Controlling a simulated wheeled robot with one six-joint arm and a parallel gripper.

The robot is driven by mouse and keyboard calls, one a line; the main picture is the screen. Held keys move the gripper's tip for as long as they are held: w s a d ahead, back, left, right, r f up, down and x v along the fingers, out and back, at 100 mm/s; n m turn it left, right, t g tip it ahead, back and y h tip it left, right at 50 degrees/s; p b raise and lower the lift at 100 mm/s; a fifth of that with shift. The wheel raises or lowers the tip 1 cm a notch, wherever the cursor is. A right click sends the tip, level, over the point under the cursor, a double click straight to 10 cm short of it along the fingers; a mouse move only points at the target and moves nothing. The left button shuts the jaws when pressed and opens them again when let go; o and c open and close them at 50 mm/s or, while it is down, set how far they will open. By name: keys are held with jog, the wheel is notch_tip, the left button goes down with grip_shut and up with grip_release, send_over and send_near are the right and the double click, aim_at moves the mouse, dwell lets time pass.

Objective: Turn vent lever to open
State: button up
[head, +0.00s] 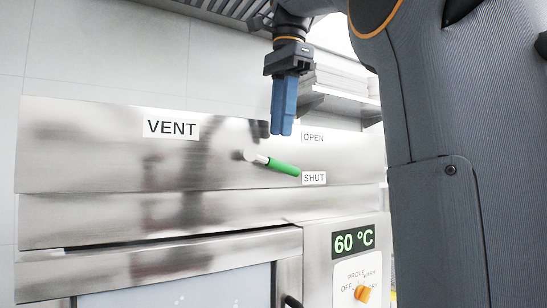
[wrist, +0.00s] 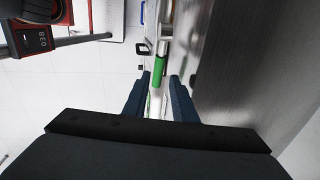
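The vent lever (head: 283,167) has a green grip on a metal stem and slants down to the right, its tip beside the SHUT label (head: 314,178). The OPEN label (head: 314,138) is higher up. My gripper (head: 281,130) points down, its blue fingertips a little above the lever in the head view. In the wrist view my gripper (wrist: 159,82) has its two fingers apart, with nothing held. There the green grip (wrist: 160,70) shows in line with the gap between the fingers, ahead of them. I cannot tell the exact distance.
The lever is mounted on a steel panel (head: 90,150) with a VENT label (head: 171,128). Below right are a 60 °C display (head: 354,241) and an orange knob (head: 362,293). A steel shelf (head: 340,100) stands behind. In the wrist view the panel (wrist: 235,60) runs close along the right.

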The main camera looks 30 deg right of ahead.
aim_at(275, 165)
jog(key=shift+w+d+f, duration=0.1)
jog(key=shift+w+f, duration=0.1)
jog(key=shift+f, duration=1.05)
jog(key=shift+w+d+f, duration=0.1)
jog(key=shift+w+f, duration=0.1)
jog(key=shift+f, duration=1.05)
jog(key=shift+w+f, duration=0.2)
jog(key=shift+f, duration=1.05)
grip_shut()
